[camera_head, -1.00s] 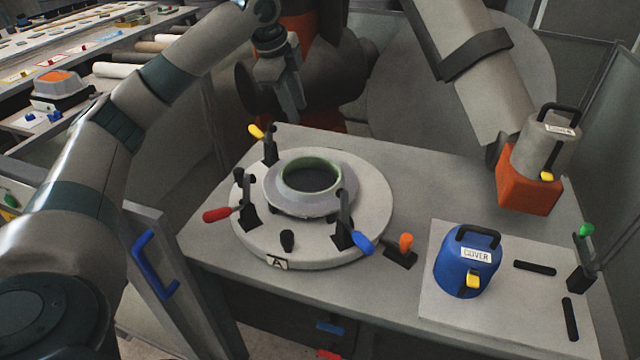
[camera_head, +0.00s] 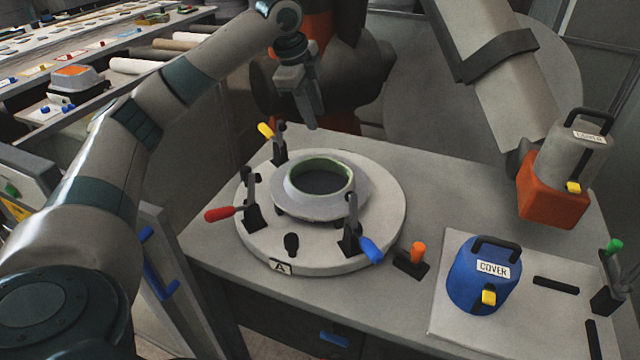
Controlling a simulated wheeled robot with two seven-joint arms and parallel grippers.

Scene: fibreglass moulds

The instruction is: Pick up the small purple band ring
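No clearly purple small band ring stands out. The nearest match is a pale lavender-grey flanged ring (camera_head: 290,203) with a green inner rim (camera_head: 297,168), seated on the round light-grey plate (camera_head: 390,222) marked A. My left gripper (camera_head: 309,108) hangs fingers down above and behind this ring, apart from it. Its fingers overlap from this angle, so I cannot tell whether it is open or shut; I see nothing held. My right gripper is not in view.
Toggle clamps with red (camera_head: 219,214), yellow (camera_head: 266,131) and blue (camera_head: 370,250) handles surround the ring. An orange-knobbed clamp (camera_head: 418,250) and a blue cover (camera_head: 470,275) stand to the right. A grey cover on an orange block (camera_head: 552,200) is at far right.

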